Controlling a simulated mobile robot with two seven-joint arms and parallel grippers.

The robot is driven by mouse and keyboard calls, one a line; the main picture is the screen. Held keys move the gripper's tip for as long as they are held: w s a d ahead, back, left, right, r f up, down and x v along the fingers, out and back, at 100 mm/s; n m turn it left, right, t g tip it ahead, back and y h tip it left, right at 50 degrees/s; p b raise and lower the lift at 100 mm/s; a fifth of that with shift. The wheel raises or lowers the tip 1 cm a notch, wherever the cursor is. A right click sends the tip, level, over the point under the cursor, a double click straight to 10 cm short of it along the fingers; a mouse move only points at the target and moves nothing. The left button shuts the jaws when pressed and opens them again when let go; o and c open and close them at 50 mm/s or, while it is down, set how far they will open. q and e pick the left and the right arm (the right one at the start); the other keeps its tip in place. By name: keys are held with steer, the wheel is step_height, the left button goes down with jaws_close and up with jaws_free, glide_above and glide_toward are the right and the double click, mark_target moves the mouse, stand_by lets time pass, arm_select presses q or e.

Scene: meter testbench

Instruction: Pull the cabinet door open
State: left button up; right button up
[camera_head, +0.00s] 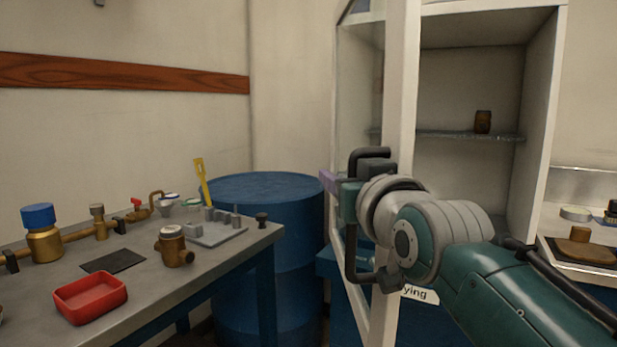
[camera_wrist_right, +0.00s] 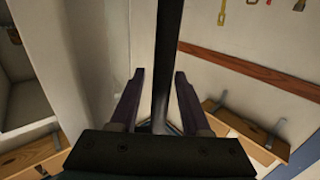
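The cabinet (camera_head: 553,110) is white with a shelf inside. Its door, a white frame (camera_head: 403,80), stands swung out toward me and is seen nearly edge-on, so the interior shows to its right. My right gripper (camera_head: 328,182) is on the left side of the door frame, and my wrist hides part of the frame. In the right wrist view its two purple fingers (camera_wrist_right: 160,90) are apart. A dark upright bar (camera_wrist_right: 168,40), apparently the door handle, passes between them with small gaps visible on both sides. My left gripper is not in view.
A blue drum (camera_head: 265,210) stands left of the door. A grey workbench (camera_head: 215,262) with brass fittings and a red tray (camera_head: 91,298) is at the left. Another surface with small items is at the right.

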steer(key=shift+r, duration=0.1)
steer(key=s+d+p, duration=0.1)
steer(key=s, duration=0.9)
steer(key=shift+d, duration=0.1)
